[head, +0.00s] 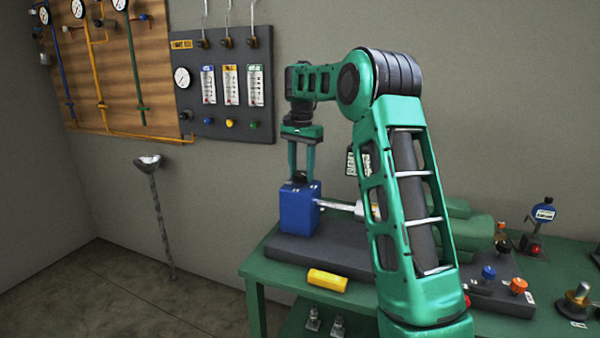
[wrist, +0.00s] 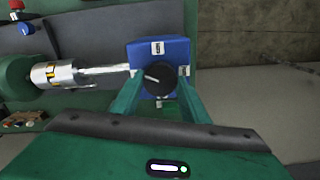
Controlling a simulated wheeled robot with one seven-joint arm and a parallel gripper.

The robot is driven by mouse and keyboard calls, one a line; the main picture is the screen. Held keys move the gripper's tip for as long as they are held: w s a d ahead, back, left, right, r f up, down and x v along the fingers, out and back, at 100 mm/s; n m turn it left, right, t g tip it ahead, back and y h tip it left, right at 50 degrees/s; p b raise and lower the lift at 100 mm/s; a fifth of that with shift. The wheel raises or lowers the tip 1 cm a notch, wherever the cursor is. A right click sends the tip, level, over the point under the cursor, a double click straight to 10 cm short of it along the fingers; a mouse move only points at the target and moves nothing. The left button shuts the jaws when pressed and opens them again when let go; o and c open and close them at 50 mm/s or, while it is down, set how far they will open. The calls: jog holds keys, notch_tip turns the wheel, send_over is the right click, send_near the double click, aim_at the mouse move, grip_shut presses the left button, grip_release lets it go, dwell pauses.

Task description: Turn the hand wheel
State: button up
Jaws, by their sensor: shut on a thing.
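The hand wheel (wrist: 158,82) shows in the wrist view as a black round knob with a pale line on its face. It sits on a blue block (wrist: 145,51), which also shows in the head view (head: 296,211) at the left end of the dark base plate. My gripper (head: 300,179) points straight down over the block. Its two green fingers stand on opposite sides of the knob and are shut on it.
A silver shaft (head: 338,206) runs from the block to a green machine body (head: 465,226). A dark gauge panel (head: 227,122) hangs on the wall behind.

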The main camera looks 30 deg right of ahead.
jog(key=m, duration=0.6)
jog(key=shift+w+a+r, duration=0.2)
jog(key=shift+a+r, duration=0.05)
jog(key=m, duration=0.4)
jog(key=shift+d+m, duration=0.1)
jog(key=shift+m, duration=1)
jog(key=shift+d, duration=0.1)
jog(key=o, duration=1.1)
jog(key=shift+f, duration=0.15)
